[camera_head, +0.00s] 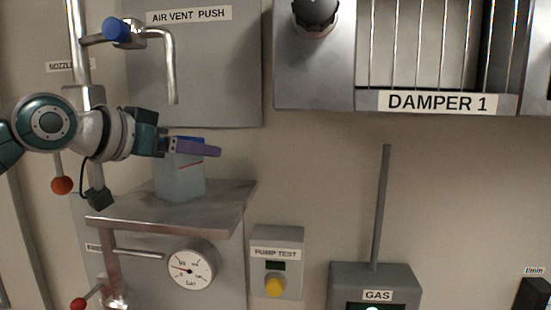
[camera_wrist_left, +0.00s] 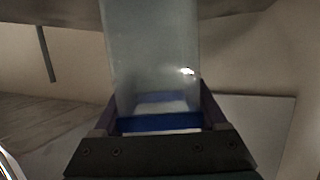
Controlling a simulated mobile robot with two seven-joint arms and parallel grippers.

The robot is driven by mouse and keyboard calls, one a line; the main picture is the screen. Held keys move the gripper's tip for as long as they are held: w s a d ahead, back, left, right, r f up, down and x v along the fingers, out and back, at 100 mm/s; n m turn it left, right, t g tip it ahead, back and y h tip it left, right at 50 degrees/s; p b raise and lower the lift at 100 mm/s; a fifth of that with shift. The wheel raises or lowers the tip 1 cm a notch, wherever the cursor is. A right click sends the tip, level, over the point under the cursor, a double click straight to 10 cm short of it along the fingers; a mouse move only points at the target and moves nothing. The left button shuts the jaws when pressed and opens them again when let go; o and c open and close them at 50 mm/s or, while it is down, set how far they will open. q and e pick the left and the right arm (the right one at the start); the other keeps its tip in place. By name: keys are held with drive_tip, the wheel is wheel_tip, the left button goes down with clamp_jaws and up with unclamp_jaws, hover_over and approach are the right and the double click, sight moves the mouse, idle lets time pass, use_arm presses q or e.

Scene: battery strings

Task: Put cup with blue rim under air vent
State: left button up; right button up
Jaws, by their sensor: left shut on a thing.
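The cup with the blue rim (camera_head: 180,178) is a translucent, pale grey vessel, upright at the metal shelf (camera_head: 225,205) below the air vent. In the left wrist view the cup (camera_wrist_left: 152,55) fills the middle, its blue rim close to the gripper. My left gripper (camera_head: 208,149) is shut on the cup near its rim, with one purple finger in front. The bent air vent pipe (camera_head: 171,70) opens downward just above the cup. I cannot tell whether the cup's base touches the shelf. My right gripper is not in view.
The "AIR VENT PUSH" panel (camera_head: 215,70) is behind, with a blue-knobbed valve (camera_head: 117,29) at upper left. A round gauge (camera_head: 189,269) and a pump test box (camera_head: 276,262) are below. A gas box (camera_head: 375,285) with an upright rod stands to the right.

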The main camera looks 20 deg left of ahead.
use_arm(q)
drive_tip(key=o, duration=1)
drive_tip(key=shift+c, duration=0.2)
drive_tip(key=o, duration=0.3)
drive_tip(key=shift+s+r, duration=0.1)
drive_tip(key=b+v, duration=0.5)
drive_tip(key=v, duration=0.7)
drive_tip(key=shift+b, duration=0.35)
